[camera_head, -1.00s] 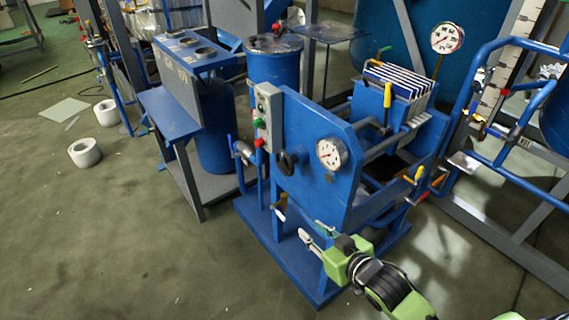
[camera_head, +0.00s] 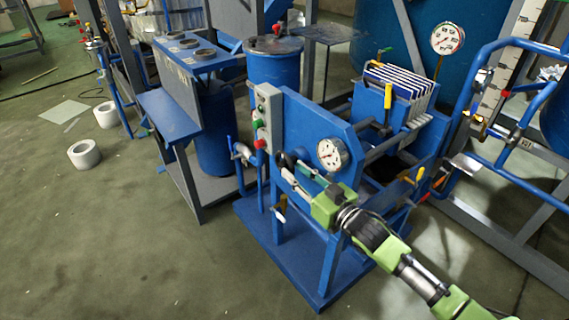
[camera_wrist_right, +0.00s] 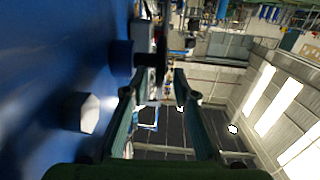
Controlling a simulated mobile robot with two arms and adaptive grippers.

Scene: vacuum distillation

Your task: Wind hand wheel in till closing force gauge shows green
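The black hand wheel (camera_head: 284,159) sits on the front panel of the blue press, partly hidden by my right gripper. A round white gauge (camera_head: 332,154) is on the same panel, just right of the wheel; its needle reading is too small to tell. My right gripper (camera_head: 289,169) is at the wheel's lower right edge. In the right wrist view its two fingers (camera_wrist_right: 155,86) are spread apart, with the dark wheel (camera_wrist_right: 151,68) just beyond and partly between the tips. Whether they touch it I cannot tell. My left gripper is not in view.
A grey button box (camera_head: 266,118) with red and green buttons stands left of the wheel. A second gauge (camera_head: 447,38) stands behind the plate stack (camera_head: 400,83). The floor at the front left is clear.

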